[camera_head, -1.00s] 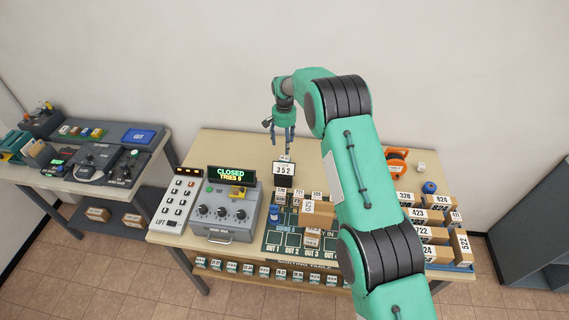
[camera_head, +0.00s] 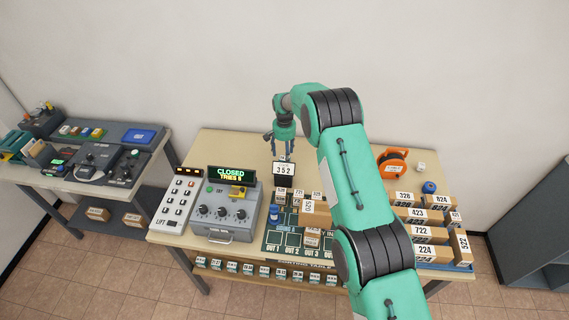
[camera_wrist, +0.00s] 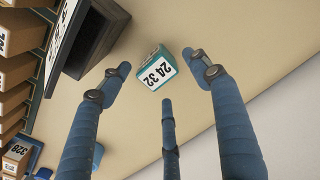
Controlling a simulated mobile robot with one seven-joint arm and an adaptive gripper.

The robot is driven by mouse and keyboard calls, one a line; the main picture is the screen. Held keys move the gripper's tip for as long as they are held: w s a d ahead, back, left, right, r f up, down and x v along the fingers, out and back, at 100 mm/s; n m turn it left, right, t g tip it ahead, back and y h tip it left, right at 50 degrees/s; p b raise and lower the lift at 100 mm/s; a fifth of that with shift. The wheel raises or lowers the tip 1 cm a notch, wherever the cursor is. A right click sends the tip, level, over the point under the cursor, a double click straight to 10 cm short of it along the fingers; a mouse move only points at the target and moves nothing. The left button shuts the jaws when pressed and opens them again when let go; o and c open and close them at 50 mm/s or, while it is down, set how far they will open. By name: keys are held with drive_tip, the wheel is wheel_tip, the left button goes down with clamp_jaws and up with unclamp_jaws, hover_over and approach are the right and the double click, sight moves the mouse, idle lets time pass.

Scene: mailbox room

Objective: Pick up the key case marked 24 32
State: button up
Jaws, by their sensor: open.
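The key case marked 24 32 (camera_wrist: 158,70) is a small teal case with a white label in the wrist view. It rests on the beige table top, tilted in the picture. My gripper (camera_wrist: 161,84) is open, with its blue fingers spread on either side of the case and a third finger below it; none clearly touches it. In the head view my gripper (camera_head: 281,146) points down just behind the 352 sign (camera_head: 284,170). I cannot make out the case in that view.
The dark back of a stand (camera_wrist: 90,38) is close left of the case in the wrist view. Labelled cartons (camera_head: 422,233) and an orange reel (camera_head: 394,165) are on the right. A grey dial box (camera_head: 226,213) stands left. The table's back left is clear.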

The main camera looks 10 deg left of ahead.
drive_tip(key=shift+s+d+f+p, duration=0.1)
drive_tip(key=shift+f+p, duration=0.05)
drive_tip(key=shift+f, duration=1.15)
drive_tip(key=shift+s+f+p, duration=0.1)
drive_tip(key=shift+f+p, duration=0.05)
drive_tip(key=shift+f, duration=1.15)
drive_tip(key=c, duration=1.4)
